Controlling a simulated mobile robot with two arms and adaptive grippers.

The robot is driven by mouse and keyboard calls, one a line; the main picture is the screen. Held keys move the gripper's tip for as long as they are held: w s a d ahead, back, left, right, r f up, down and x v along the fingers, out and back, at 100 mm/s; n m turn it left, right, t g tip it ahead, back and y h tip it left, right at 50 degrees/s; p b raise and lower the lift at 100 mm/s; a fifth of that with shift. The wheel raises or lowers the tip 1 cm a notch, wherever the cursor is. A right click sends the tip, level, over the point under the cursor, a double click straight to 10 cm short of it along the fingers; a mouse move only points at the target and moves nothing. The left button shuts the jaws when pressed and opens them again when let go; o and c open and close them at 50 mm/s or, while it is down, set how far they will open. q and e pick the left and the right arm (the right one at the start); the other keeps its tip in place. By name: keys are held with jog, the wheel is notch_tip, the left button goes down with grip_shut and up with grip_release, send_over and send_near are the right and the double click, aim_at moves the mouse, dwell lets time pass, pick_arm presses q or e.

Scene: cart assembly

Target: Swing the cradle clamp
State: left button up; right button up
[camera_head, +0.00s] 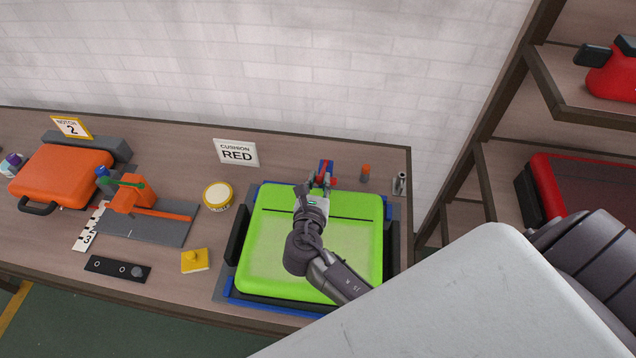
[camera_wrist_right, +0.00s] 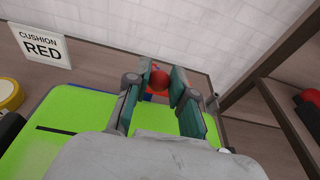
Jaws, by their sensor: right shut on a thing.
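A lime-green case (camera_head: 260,255) lies flat in a blue-edged cradle (camera_head: 262,306) at the right end of the bench. The cradle clamp (camera_head: 328,165), with blue and red parts, stands at the case's far edge. My right gripper (camera_head: 321,183) reaches over the case to it. In the right wrist view a round red knob (camera_wrist_right: 159,80) sits between the fingers of my right gripper (camera_wrist_right: 160,86), which are shut on it. The fingers partly hide the clamp's lower parts. My left gripper is in neither view.
A sign reading "CUSHION RED" (camera_head: 236,153) stands at the back. An orange case (camera_head: 62,175), an orange fixture on a grey plate (camera_head: 150,228), a yellow roll (camera_head: 218,195) and a yellow block (camera_head: 195,261) lie to the left. A shelf with red items (camera_head: 585,190) stands right.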

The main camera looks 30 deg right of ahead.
jog(key=shift+w+d+r+p, duration=0.25)
jog(key=shift+w+r+p, duration=0.1)
jog(key=shift+r, duration=0.3)
jog(key=shift+w+d+r+p, duration=0.25)
jog(key=shift+w+r+p, duration=0.05)
jog(key=shift+r+p, duration=0.15)
jog(key=shift+w+d+r+p, duration=0.25)
jog(key=shift+r+p, duration=0.1)
jog(key=shift+r, duration=0.1)
jog(key=shift+w+d+r, duration=0.5)
jog(key=shift+w+r, duration=0.15)
jog(key=shift+w, duration=0.1)
jog(key=shift+w+d+r, duration=0.2)
jog(key=shift+w+r, duration=0.05)
jog(key=shift+w+d+r, duration=0.4)
jog(key=shift+w+d, duration=0.1)
jog(key=shift+w, duration=0.15)
jog(key=shift+w+d+r, duration=0.4)
jog(key=shift+w+d, duration=0.05)
jog(key=shift+w, duration=0.2)
